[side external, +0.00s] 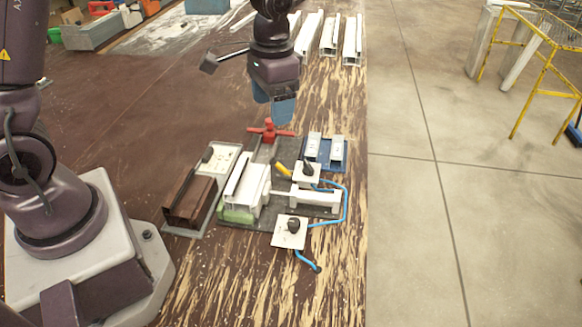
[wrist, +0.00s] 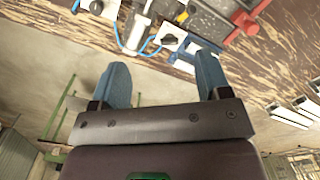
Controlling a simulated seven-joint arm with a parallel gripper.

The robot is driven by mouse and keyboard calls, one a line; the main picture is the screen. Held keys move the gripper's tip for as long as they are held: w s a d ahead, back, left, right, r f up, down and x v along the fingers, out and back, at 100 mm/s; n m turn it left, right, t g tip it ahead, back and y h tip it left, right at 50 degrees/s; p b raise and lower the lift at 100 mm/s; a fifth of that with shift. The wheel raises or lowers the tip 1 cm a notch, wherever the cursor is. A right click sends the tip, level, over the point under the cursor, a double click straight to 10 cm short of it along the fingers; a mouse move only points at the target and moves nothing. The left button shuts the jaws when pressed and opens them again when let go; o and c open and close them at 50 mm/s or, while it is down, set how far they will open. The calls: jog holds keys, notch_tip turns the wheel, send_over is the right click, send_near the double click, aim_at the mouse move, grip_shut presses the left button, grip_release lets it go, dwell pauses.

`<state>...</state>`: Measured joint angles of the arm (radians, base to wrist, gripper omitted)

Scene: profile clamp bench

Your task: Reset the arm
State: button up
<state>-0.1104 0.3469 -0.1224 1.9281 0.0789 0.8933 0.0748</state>
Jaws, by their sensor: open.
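My gripper (side external: 283,108) hangs above the far end of the clamp bench, over the red clamp handle (side external: 269,131) and apart from it. In the wrist view my gripper (wrist: 164,84) shows two blue fingers spread wide with nothing between them. The clamp fixture (side external: 262,196) sits on the worn table with a white profile (side external: 247,187) lying in it. The red handle also shows in the wrist view (wrist: 246,20) at the upper right.
A brown profile (side external: 189,200) lies left of the fixture. Two short white pieces sit in a blue tray (side external: 325,166) at its right. Switch boxes with black knobs (side external: 291,228) and blue hoses are in front. Long white profiles (side external: 329,38) lie at the table's far end.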

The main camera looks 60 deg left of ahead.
jog(key=s+r+n+t, duration=0.1)
jog(key=s+r+t, duration=0.4)
jog(key=s+r, duration=0.8)
jog(key=s, duration=0.4)
jog(key=shift+s+d+t, duration=0.2)
jog(key=shift+d+t, duration=0.1)
jog(key=shift+t, duration=0.1)
